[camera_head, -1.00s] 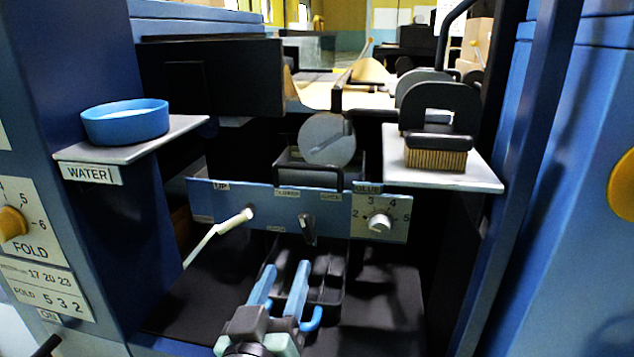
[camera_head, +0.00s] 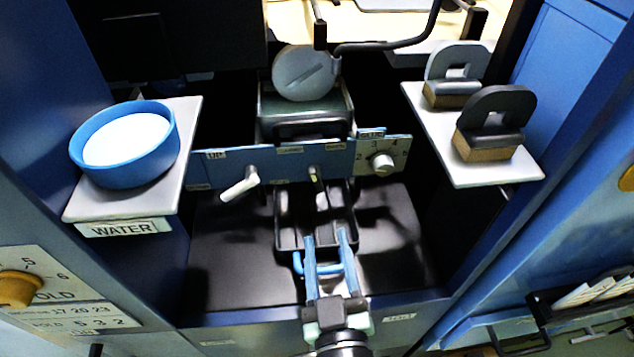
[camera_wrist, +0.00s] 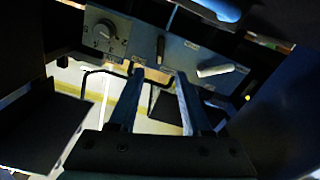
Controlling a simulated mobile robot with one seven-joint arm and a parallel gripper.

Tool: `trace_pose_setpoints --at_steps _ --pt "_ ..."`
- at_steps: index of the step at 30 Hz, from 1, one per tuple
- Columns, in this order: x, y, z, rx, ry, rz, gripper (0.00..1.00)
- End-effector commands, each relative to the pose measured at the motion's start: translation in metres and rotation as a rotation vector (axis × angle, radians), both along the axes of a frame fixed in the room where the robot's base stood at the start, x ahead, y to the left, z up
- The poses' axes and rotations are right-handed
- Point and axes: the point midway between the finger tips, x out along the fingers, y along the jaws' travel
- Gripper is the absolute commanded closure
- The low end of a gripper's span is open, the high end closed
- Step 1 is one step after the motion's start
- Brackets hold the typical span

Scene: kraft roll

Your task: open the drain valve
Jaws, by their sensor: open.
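A short black lever (camera_head: 317,180) sits mid-panel on the blue control panel (camera_head: 215,168), between a white lever and a numbered knob. It looks like the drain valve, but the small labels around it are too blurred to read surely. It also shows in the wrist view (camera_wrist: 160,48), beyond the gap between my fingers. My gripper (camera_head: 326,236) is open and empty, its two blue fingers pointing at the panel. It is below and short of the lever, apart from it; the fingertips also show in the wrist view (camera_wrist: 159,73).
The white lever (camera_head: 240,184) and the numbered knob (camera_head: 382,162) flank the black one. A water bowl (camera_head: 125,145) and brushes (camera_head: 492,125) stand on side shelves.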

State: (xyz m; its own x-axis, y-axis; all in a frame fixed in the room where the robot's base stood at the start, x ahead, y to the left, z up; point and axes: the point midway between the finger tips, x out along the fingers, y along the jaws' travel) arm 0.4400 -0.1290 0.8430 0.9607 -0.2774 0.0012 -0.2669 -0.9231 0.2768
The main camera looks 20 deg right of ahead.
Motion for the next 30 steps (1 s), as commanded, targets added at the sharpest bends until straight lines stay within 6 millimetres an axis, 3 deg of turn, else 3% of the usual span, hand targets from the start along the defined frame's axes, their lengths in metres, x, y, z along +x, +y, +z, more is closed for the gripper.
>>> trace_pose_setpoints --at_steps 18,30 --pt "0.093 -0.027 0.001 0.0 -0.001 0.0 0.51" --pt "0.107 -0.031 0.0 -0.001 0.001 0.001 0.51"
